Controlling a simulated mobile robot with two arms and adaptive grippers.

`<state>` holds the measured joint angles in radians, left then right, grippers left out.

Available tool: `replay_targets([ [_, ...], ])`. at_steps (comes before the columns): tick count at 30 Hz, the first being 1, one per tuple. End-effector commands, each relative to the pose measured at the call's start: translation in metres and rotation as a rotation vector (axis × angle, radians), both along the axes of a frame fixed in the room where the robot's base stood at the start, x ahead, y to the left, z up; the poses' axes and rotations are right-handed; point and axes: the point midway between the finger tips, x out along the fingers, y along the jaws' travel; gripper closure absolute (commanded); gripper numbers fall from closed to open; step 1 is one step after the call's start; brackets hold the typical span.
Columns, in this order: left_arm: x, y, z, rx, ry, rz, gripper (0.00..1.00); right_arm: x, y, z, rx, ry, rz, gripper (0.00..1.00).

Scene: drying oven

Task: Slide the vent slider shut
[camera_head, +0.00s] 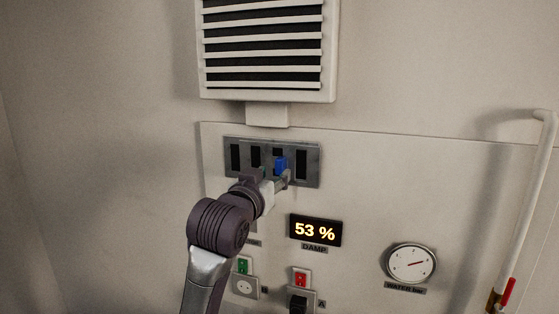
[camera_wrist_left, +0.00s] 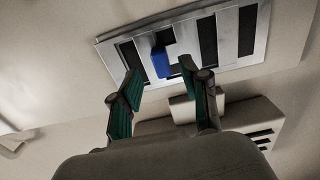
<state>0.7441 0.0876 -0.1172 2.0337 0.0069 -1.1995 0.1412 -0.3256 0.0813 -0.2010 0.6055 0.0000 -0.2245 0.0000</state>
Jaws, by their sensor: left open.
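The vent slider plate (camera_head: 314,166) is a grey metal panel with several dark upright slots, mounted on the wall panel below the louvred grille. A blue knob (camera_head: 281,163) sticks out right of the plate's middle. My left gripper (camera_head: 277,180) is at the plate's lower edge, just below the knob, and partly hides the plate. In the left wrist view the knob (camera_wrist_left: 161,62) shows between the two green-padded fingertips of my open left gripper (camera_wrist_left: 161,74), with gaps on both sides. I cannot tell whether a finger touches it. My right gripper is not in view.
A louvred grille (camera_head: 264,50) sits above the plate. Below are a display reading 53 % (camera_head: 315,231), a round gauge (camera_head: 410,262), a green switch (camera_head: 243,265) and a red switch (camera_head: 301,278). A pale pipe (camera_head: 530,200) runs down the right side.

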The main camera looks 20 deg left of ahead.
Motion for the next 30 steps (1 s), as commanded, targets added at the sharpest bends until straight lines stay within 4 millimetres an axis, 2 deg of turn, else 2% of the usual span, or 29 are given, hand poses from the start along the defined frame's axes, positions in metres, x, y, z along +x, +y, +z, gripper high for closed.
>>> replay_targets([
  [1,0.010,0.000,0.004,0.000,0.004,0.000,0.54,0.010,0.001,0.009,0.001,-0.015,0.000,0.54],
  [4,0.027,-0.001,0.003,0.000,0.003,0.000,0.54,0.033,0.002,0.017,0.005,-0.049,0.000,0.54],
  [8,0.042,-0.002,0.002,0.000,0.001,0.000,0.54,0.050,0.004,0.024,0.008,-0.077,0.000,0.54],
  [11,0.048,-0.002,0.001,0.000,0.001,0.000,0.54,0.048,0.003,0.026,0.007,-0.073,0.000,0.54],
  [20,0.050,-0.002,0.000,0.000,-0.001,-0.001,0.54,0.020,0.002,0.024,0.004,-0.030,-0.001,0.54],
  [23,0.050,-0.002,0.000,0.000,-0.001,0.000,0.68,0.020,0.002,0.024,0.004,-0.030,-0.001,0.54],
  [28,0.050,-0.002,0.000,0.000,-0.001,0.000,0.96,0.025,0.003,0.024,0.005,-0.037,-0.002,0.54],
  [29,0.050,-0.002,0.000,0.000,-0.001,0.000,1.00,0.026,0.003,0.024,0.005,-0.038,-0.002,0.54],
  [30,0.050,-0.002,0.000,0.000,-0.001,-0.001,1.00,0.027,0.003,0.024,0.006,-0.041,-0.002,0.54],
])
